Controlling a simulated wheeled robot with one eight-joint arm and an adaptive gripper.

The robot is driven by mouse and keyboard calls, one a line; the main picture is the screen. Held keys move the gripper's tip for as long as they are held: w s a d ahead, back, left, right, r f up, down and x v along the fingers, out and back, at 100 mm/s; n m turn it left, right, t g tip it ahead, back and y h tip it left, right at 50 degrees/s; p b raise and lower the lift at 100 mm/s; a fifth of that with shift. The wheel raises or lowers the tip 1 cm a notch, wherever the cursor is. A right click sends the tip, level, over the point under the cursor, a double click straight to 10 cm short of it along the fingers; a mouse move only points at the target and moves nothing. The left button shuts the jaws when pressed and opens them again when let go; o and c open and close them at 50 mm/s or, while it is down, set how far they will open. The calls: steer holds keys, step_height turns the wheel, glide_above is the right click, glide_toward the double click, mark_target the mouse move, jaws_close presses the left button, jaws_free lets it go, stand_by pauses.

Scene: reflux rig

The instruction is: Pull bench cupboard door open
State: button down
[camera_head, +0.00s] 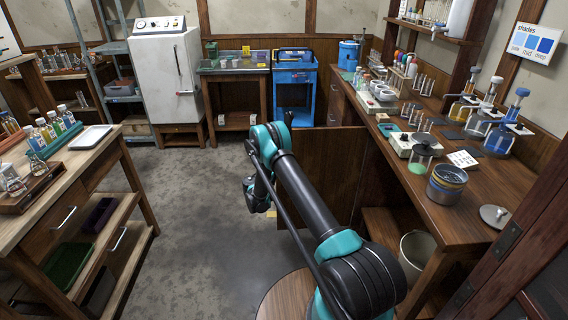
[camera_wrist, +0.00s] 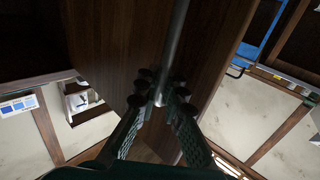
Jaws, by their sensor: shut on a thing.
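The bench cupboard door (camera_head: 335,165) is a dark brown wooden panel. In the head view it stands swung out from the right-hand bench, across the floor to the left. In the wrist view the door (camera_wrist: 110,45) fills the upper middle, and its silver bar handle (camera_wrist: 178,40) runs down between my fingers. My gripper (camera_wrist: 162,100) is shut on this handle, with dark pads on both sides of it.
The right-hand bench (camera_head: 480,195) carries scales, bottles and a metal pot (camera_head: 446,185). Under it stand a pale bucket (camera_head: 416,255) and a low shelf. A round wooden stool top (camera_head: 285,292) is near my arm. Grey floor (camera_head: 190,220) lies clear on the left.

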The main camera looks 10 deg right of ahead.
steer(key=shift+a, duration=0.3)
steer(key=c, duration=1.9)
jaws_free()
steer(key=shift+s+d, duration=0.1)
steer(key=v, duration=1.2)
steer(key=shift+r, duration=0.1)
